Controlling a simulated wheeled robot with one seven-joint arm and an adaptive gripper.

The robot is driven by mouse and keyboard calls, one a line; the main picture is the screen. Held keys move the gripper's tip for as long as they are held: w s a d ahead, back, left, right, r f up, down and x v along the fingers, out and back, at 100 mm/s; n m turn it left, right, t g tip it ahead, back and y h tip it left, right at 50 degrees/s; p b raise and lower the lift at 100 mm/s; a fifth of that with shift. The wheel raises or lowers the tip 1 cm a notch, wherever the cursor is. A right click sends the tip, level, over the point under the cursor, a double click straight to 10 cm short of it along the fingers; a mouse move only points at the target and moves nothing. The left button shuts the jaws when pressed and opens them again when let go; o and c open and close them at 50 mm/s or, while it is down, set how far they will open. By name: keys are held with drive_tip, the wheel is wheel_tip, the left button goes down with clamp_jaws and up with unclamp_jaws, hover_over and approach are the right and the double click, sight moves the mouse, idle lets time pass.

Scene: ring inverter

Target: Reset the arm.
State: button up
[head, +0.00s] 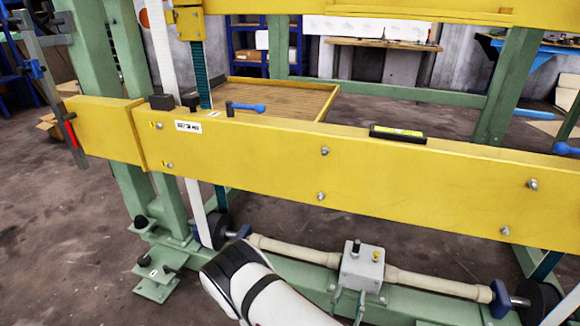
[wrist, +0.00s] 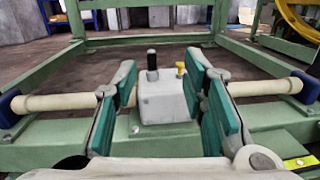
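My white arm (head: 245,285) reaches in from the bottom of the head view, and the fingers of my gripper (head: 348,300) show just below a small grey box. In the wrist view my gripper (wrist: 162,68) is open, with its two teal-padded fingers apart and nothing held between them. The grey box (wrist: 165,108) with a black knob and a yellow knob on top shows between the fingers, beyond them. The box also shows in the head view (head: 362,270). I cannot tell whether the fingers touch it.
Cream rollers (head: 295,250) extend from both sides of the box along the green frame (head: 105,60). A wooden tray (head: 270,95) lies behind the beam.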

drive_tip(key=s+d+r+m+g+h, duration=0.1)
drive_tip(key=d+r+m+g+h, duration=0.3)
drive_tip(key=r, duration=0.4)
drive_tip(key=d+r+m+g+h, duration=0.2)
drive_tip(key=r+m+g+h, duration=0.15)
drive_tip(key=r+m, duration=0.35)
drive_tip(key=s+d+r+m+g+h, duration=0.1)
drive_tip(key=d+r+m+g+h, duration=0.3)
drive_tip(key=r, duration=0.6)
drive_tip(key=s+d+r+m+g+y, duration=0.2)
drive_tip(key=s+d+r+m+g, duration=0.1)
drive_tip(key=s+r+m+g, duration=0.3)
drive_tip(key=s+r+m+g+y, duration=0.3)
drive_tip(key=s+y, duration=0.1)
drive_tip(key=s, duration=0.2)
drive_tip(key=s+r+m+g+y, duration=0.2)
drive_tip(key=s+r+m+y, duration=0.15)
drive_tip(key=s, duration=0.35)
drive_tip(key=s+a+r+m+t+y, duration=0.2)
drive_tip(key=s+a+m+t+y, duration=0.25)
drive_tip(key=s+a+y, duration=0.5)
wheel_tip(320, 180, up, 34)
drive_tip(key=n+t+p, duration=0.1)
drive_tip(key=t+p, duration=0.4)
drive_tip(key=p, duration=2.8)
drive_tip(key=shift+s+r, duration=0.2)
drive_tip(key=shift+s, duration=0.15)
